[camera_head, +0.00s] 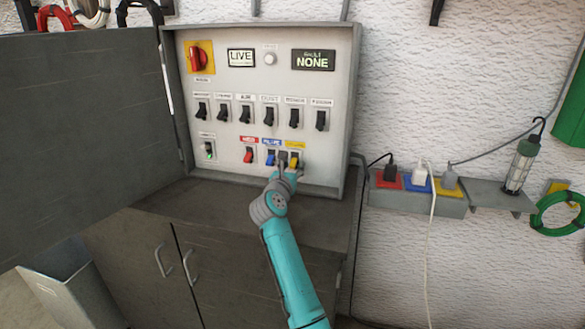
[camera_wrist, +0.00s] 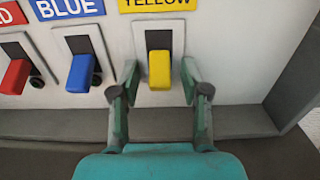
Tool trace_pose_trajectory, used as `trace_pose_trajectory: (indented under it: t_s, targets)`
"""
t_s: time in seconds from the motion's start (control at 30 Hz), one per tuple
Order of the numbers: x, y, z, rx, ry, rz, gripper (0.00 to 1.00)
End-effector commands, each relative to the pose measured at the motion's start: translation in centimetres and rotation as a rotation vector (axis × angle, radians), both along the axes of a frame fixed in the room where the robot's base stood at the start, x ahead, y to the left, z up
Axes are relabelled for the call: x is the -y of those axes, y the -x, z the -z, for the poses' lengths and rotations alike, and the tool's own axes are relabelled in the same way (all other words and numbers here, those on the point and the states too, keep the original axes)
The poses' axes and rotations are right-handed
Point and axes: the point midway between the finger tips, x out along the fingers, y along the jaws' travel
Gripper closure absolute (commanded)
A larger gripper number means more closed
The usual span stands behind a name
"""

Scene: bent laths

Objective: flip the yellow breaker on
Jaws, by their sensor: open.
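The yellow breaker (camera_wrist: 159,70) is a yellow lever in a black slot under a yellow label reading YELLOW (camera_wrist: 158,4) in the wrist view. Its lever points outward and down. In the head view the yellow breaker (camera_head: 294,161) is at the right end of the lower row, partly hidden by my gripper (camera_head: 288,165). In the wrist view my gripper (camera_wrist: 158,88) is open, with one finger on each side of the yellow lever. Small gaps show between the fingers and the lever. The panel (camera_head: 335,120) is a grey box with displays reading LIVE (camera_head: 241,57) and NONE (camera_head: 313,60).
The blue breaker (camera_wrist: 82,74) is close beside my left finger, and the red breaker (camera_wrist: 15,76) is farther left. A row of black breakers (camera_head: 246,114) is above. The open panel door (camera_head: 85,120) is on the left. A ledge (camera_wrist: 160,123) runs below the breakers.

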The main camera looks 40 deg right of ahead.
Motion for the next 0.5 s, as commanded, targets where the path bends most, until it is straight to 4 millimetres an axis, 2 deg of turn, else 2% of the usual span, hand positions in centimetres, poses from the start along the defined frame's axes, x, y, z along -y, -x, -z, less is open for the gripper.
trace_pose_trajectory:
  t_s: [0.17, 0.2, 0.37, 0.4, 0.5]
  targets:
    - [0.01, -0.01, -0.01, 0.0, 0.0, 0.0, 0.54]
    - [0.0, 0.0, -0.02, 0.0, 0.0, 0.0, 0.57]
    - [-0.01, 0.01, -0.02, 0.0, 0.0, 0.0, 0.97]
    - [-0.01, 0.0, -0.02, 0.001, 0.001, 0.0, 1.0]
    - [-0.02, 0.0, -0.02, 0.001, 0.001, 0.0, 1.0]
